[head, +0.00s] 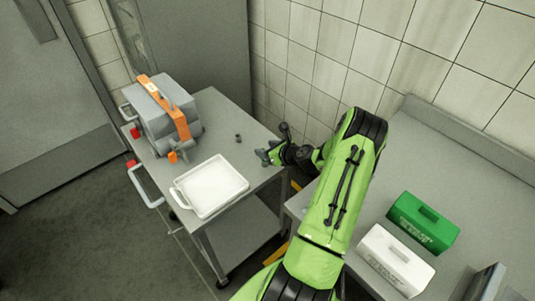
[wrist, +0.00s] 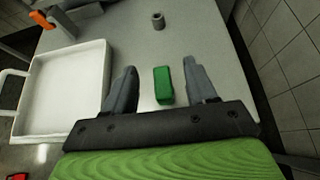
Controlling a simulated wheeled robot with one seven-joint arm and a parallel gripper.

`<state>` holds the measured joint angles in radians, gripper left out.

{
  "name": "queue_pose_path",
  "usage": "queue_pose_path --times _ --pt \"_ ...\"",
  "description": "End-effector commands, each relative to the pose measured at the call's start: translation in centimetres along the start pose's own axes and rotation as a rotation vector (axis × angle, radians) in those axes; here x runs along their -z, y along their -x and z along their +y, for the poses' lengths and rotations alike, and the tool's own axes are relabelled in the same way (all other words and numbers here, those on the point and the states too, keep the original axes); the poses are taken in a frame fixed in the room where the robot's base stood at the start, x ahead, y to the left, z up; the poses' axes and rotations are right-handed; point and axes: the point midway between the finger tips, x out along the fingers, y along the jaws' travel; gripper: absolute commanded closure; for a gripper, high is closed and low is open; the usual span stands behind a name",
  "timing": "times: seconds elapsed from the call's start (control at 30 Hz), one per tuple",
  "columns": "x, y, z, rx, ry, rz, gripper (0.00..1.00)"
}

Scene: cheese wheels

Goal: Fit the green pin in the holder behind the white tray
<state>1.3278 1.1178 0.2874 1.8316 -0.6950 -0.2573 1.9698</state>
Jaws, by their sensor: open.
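The green pin (wrist: 163,86) shows in the wrist view between the two fingers of my gripper (wrist: 160,68), with a gap on either side. It is a short green block; whether it touches the cart top below is hard to tell. In the head view my gripper (head: 263,156) is over the cart's right edge, right of the white tray (head: 211,211), and the pin cannot be made out clearly. My gripper is open. The holder (head: 238,138), a small grey cylinder with an opening on top, stands behind the tray; it also shows ahead of my fingers in the wrist view (wrist: 158,20).
A grey machine with an orange band (head: 165,115) stands on the cart left of the holder. Tiled wall runs behind. A counter on the right bears a green box (head: 423,223) and a white box (head: 395,260). The cart top around the holder is clear.

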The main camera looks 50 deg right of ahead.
Motion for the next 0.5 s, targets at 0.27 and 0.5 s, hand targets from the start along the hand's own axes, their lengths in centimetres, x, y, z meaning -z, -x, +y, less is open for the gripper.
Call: queue_pose_path --times 0.27,0.5 --pt "-5.3 3.0 0.0 0.0 0.002 0.0 0.44" --pt "-5.8 3.3 0.0 -0.001 -0.001 0.001 0.44"
